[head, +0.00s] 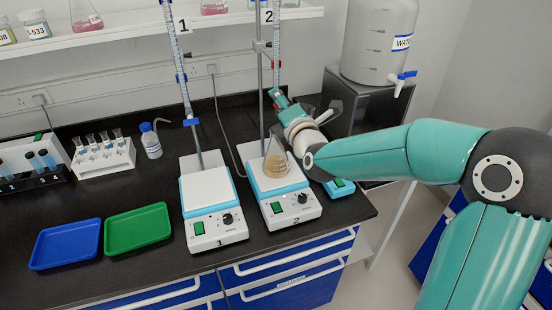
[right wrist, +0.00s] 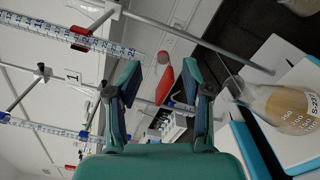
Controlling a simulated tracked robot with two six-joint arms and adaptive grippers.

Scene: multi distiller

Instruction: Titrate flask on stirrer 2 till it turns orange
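My right gripper (head: 279,98) is at the lower part of burette 2, above the flask. In the right wrist view its two fingers (right wrist: 163,80) are open, with the red stopcock handle (right wrist: 164,82) showing between them; gaps show on both sides. Whether the burette tip is over the flask mouth is hidden. My left gripper is not in view.
Stirrer 1 (head: 215,214) is beside stirrer 2, with burette 1 (head: 177,58) above it. A water tank (head: 378,40) stands behind my right arm. Blue (head: 66,244) and green (head: 138,227) trays, a vial rack (head: 104,158) and a wash bottle (head: 151,143) are to the left.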

